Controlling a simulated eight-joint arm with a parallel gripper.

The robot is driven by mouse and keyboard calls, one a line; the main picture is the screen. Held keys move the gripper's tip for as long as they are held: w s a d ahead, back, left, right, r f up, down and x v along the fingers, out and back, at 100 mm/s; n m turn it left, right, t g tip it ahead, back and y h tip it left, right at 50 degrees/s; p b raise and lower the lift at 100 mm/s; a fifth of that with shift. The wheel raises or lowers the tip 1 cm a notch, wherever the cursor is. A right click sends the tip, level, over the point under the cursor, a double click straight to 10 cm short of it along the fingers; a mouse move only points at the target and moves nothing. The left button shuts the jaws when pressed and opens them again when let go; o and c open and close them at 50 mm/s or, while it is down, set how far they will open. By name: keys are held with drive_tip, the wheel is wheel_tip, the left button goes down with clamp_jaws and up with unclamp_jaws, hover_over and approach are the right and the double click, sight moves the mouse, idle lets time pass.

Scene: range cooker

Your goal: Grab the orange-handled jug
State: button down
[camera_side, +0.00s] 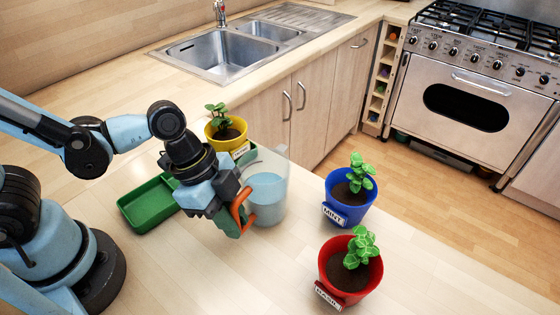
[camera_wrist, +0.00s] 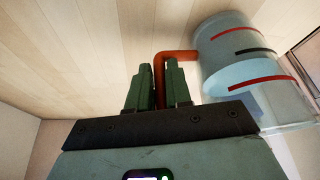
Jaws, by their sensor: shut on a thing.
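The jug (camera_side: 268,192) is clear, holds pale blue liquid, and stands upright at the middle of the counter. Its orange handle (camera_side: 240,212) faces my arm. My gripper (camera_side: 232,218) is shut on this handle. In the wrist view the orange handle (camera_wrist: 175,55) passes between the green fingers of my gripper (camera_wrist: 157,88). There the jug (camera_wrist: 235,60) shows at the right, with red and black marks on its wall. I cannot tell whether the jug's base touches the counter.
A green tray (camera_side: 147,211) lies left of the jug. A yellow pot (camera_side: 226,139) stands behind, a blue pot (camera_side: 350,205) labelled MINT to the right, and a red pot (camera_side: 337,285) labelled BASIL in front right. The counter at front centre is clear.

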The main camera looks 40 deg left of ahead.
drive_tip(key=shift+r, duration=0.25)
idle(0.3)
